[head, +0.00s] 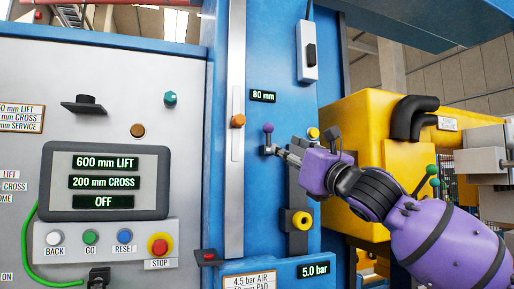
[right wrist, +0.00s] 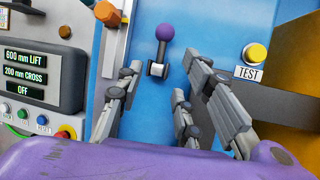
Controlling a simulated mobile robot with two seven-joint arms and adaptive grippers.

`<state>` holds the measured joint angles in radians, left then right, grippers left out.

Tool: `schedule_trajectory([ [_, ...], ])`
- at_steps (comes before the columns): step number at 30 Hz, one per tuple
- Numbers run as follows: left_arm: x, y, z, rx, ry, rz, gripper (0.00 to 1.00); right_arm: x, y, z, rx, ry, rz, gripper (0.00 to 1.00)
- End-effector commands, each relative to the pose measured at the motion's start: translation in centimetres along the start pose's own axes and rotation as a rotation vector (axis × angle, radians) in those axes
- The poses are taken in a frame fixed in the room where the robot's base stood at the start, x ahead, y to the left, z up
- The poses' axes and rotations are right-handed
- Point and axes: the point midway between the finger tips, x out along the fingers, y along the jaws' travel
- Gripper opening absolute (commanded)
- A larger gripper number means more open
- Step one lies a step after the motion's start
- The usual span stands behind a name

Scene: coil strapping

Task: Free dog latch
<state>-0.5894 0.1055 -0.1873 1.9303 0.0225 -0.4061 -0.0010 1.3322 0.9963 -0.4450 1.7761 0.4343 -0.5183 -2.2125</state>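A small lever with a purple ball knob (head: 268,128), which looks like the dog latch, is mounted on the blue column, below the 80 mm label. In the right wrist view its purple knob (right wrist: 163,33) points up from a grey pivot base (right wrist: 157,69). My right gripper (head: 281,151) comes in from the right and its fingertips are close to the lever's base. In the right wrist view its fingers (right wrist: 160,78) are spread apart, with the lever ahead between them. No contact is clear. My left gripper is not in view.
An orange knob (head: 238,121) on a grey strip is left of the lever. A yellow TEST button (right wrist: 256,53) is to its right. A yellow-black knob (head: 301,220) sits below. A control panel with a screen (head: 107,181) and red STOP button (head: 159,246) fills the left.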

Motion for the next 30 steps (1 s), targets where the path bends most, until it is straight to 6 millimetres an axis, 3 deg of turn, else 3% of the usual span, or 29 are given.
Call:
schedule_trajectory([
  [5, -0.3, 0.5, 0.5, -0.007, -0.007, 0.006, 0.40, 0.2, 0.0, 0.2, -0.012, -0.002, -0.001, 0.34],
  [12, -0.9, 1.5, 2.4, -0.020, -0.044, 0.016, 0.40, 3.5, 0.1, 0.3, -0.009, -0.003, 0.001, 0.34],
  [21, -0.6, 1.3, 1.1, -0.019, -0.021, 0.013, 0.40, 7.3, 0.1, 0.3, -0.010, -0.002, 0.000, 0.34],
  [30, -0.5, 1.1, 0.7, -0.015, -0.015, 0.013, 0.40, 7.8, 0.0, 0.1, -0.012, -0.001, 0.000, 0.34],
])
